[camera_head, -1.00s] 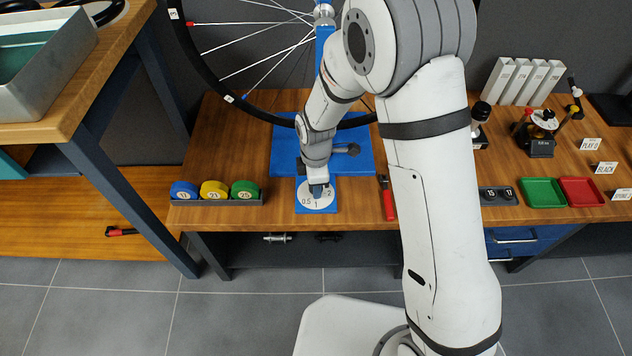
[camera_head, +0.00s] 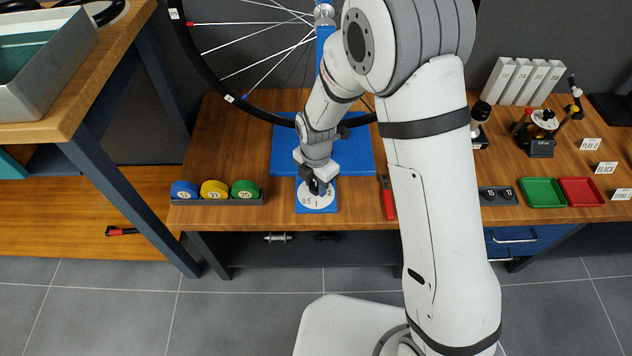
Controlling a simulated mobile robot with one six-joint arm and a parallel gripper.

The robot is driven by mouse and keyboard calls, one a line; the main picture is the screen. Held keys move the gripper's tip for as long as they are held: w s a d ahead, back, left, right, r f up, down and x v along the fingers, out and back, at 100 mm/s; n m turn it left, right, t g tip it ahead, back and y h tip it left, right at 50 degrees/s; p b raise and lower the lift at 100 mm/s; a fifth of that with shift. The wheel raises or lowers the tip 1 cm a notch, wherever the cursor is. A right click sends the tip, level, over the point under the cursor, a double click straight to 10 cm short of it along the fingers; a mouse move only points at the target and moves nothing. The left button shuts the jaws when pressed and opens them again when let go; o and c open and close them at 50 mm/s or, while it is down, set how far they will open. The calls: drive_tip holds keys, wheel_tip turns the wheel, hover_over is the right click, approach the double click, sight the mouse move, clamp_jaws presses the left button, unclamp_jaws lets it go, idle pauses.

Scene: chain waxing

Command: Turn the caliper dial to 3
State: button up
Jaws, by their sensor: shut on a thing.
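The caliper dial (camera_head: 316,202) is a white round plate on a blue base (camera_head: 302,208) at the front edge of the workbench. The marks 0.5, 1 and 2 show along its near rim. Its far part is hidden under my gripper. My gripper (camera_head: 317,188) points down over the middle of the dial and is shut on the dial's dark knob. The knob itself is mostly hidden by the fingers. Where the mark 3 lies cannot be seen.
A blue stand plate (camera_head: 283,158) with a wheel (camera_head: 228,97) is behind the dial. Left is a tray with blue, yellow and green discs (camera_head: 214,190). A red-handled tool (camera_head: 387,198) lies right. Green (camera_head: 541,192) and red (camera_head: 580,191) trays stand further right.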

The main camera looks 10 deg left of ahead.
sight(316, 186)
idle(0.4)
drive_tip(key=o, duration=1)
drive_tip(key=shift+r, duration=0.1)
wheel_tip(316, 186, up, 8)
drive_tip(key=shift+f+p, duration=0.2)
drive_tip(key=shift+p, duration=0.55)
